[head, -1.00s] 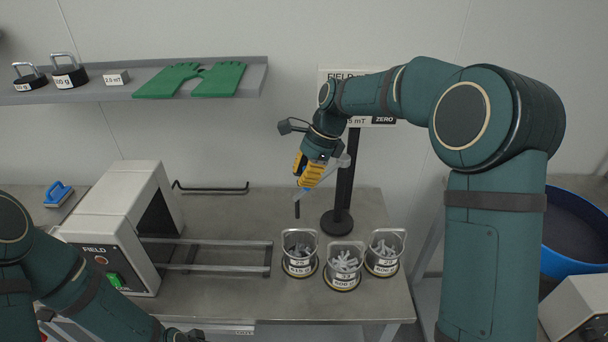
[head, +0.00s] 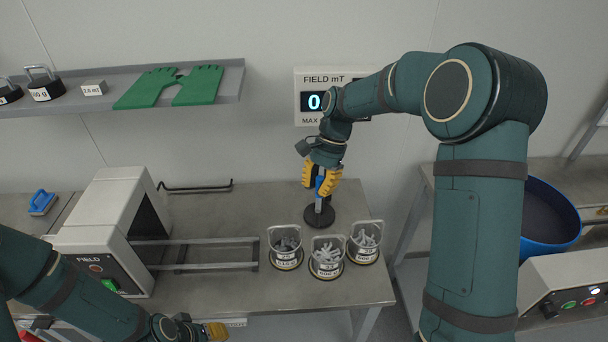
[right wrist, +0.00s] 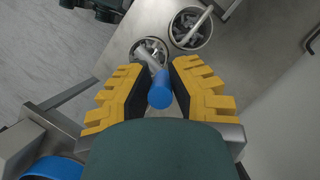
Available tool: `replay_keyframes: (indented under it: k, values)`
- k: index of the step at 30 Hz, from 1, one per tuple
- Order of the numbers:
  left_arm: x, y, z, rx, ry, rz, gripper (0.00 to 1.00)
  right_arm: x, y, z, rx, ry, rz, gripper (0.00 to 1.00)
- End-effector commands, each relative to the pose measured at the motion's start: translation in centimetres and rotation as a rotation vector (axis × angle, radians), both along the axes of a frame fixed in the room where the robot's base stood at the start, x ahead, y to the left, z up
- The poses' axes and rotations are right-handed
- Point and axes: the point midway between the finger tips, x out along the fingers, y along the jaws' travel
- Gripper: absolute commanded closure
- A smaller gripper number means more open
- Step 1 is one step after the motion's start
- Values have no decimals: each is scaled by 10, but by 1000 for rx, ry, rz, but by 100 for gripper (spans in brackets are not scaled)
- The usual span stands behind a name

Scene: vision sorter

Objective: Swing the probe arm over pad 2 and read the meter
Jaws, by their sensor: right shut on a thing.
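My right gripper (head: 321,184) is shut on the blue grip (right wrist: 160,90) of the probe arm, in front of the stand with a round black base (head: 319,215). The post and most of the probe arm are hidden behind my gripper. Three metal cups stand in front on the bench: left (head: 286,244), middle (head: 326,257) and right (head: 364,243). Each holds grey pieces; the pad numbers are too small to read. The field meter (head: 310,84) on the wall shows a 0; my right arm covers the rest. My left gripper (head: 216,331) shows only partly at the bottom edge.
The white FIELD machine (head: 110,220) with rails (head: 215,241) stands left on the bench. A blue tub (head: 548,222) and a button box (head: 570,300) are at the right. Green gloves (head: 170,86) lie on the shelf.

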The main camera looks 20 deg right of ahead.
Motion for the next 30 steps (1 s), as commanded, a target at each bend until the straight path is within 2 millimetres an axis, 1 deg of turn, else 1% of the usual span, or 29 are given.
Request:
replay_keyframes:
  k: [1, 3, 9, 15, 26, 27, 29, 30]
  values:
    - [0, 0, 5, -1, 0, 0, 53, -3, -5, 0, -1, 7, 26, 100]
    - [0, 0, 9, -1, 1, 0, 53, -6, -10, -1, -1, 7, 65, 100]
    - [-1, 1, 14, -3, 0, -1, 53, -11, -22, -2, -2, 7, 57, 100]
    - [-1, 1, 16, -3, 1, -1, 53, -12, -26, -3, -1, 6, 56, 100]
    - [-1, 1, 16, -3, 1, 0, 53, -12, -27, -3, -2, 5, 55, 100]
    - [-1, 1, 16, -3, 1, 0, 53, -12, -26, -3, -2, 5, 55, 70]
    - [-1, 1, 16, -3, 1, 0, 53, -12, -26, -3, -2, 5, 55, 50]
    - [-1, 1, 16, -3, 1, 0, 53, -11, -26, -3, -1, 4, 55, 50]
